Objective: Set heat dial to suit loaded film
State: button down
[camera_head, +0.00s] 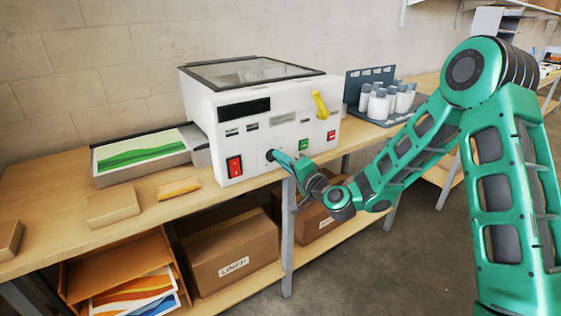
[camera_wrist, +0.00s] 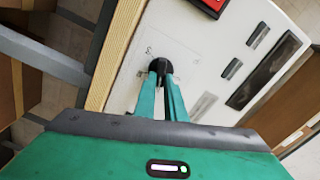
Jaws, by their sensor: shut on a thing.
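The white roll laminator (camera_head: 240,140) stands on the wooden bench with its front panel facing me. The heat dial is a small black knob (camera_wrist: 160,67) low on that panel, with faint markings around it in the wrist view. My gripper (camera_head: 272,156) reaches the panel from the right, and its two fingers (camera_wrist: 161,84) are shut on the dial. The dial's pointer and setting are too small to read. In the head view the fingers mostly hide the dial. The film loaded inside cannot be made out under the dark lid window (camera_head: 250,70).
The panel also has a red switch (camera_head: 234,166), a green button (camera_head: 303,145), a red button (camera_head: 331,136) and a yellow lever (camera_head: 320,105). A tray with a green print (camera_head: 140,150) is at left. White bottles (camera_head: 379,104) stand at right. Boxes (camera_head: 228,250) sit below.

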jog(key=shift+s+d+f, duration=0.1)
jog(key=shift+d+f, duration=0.05)
jog(key=shift+f, duration=0.05)
jog(key=c, duration=1.9)
grip_release()
jog(key=shift+o, duration=0.4)
jog(key=shift+r, duration=0.1)
jog(key=v, duration=1)
jog(key=shift+d, duration=0.25)
jog(key=shift+s, duration=0.15)
